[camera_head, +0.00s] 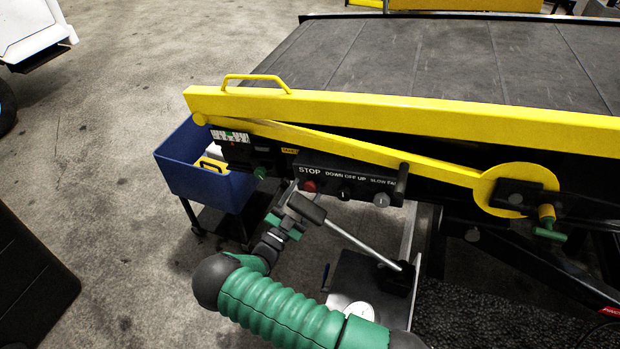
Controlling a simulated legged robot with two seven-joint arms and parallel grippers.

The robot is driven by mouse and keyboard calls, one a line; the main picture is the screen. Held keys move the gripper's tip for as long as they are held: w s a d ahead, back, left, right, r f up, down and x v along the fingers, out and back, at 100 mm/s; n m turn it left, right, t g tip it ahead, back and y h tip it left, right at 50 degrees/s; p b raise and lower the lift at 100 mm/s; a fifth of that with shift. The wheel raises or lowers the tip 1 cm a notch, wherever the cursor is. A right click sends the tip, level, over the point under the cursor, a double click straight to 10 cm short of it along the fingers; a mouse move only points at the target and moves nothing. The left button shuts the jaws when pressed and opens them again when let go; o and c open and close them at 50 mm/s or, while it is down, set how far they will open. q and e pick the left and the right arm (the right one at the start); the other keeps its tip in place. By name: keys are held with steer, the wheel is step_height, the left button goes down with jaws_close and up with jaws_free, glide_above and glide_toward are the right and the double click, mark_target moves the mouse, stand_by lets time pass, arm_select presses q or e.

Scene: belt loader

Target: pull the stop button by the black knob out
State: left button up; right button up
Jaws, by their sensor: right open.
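The red stop button (310,186) sits under the word STOP on the black control panel (328,174) at the belt loader's side. A black knob (345,194) is to its right, under DOWN OFF UP, and another black knob (378,199) is farther right under a SLOW label. My right gripper (291,196) is open, just below and left of the red button. I cannot tell whether it touches the panel. My left gripper is not in view.
A silver lever (360,243) with a black grip (307,207) rises close to my right gripper. A blue bin (190,175) stands left of the panel. A yellow rail (400,110) and yellow arm run above it.

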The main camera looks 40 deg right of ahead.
steer(key=shift+d+f, duration=0.15)
steer(key=shift+d, duration=0.5)
steer(key=shift+s+a, duration=0.15)
steer(key=shift+a, duration=0.1)
steer(key=shift+c, duration=1)
steer(key=shift+a+r, duration=0.2)
steer(key=shift+a, duration=0.1)
steer(key=c, duration=0.5)
steer(key=shift+d+r, duration=0.1)
jaws_close()
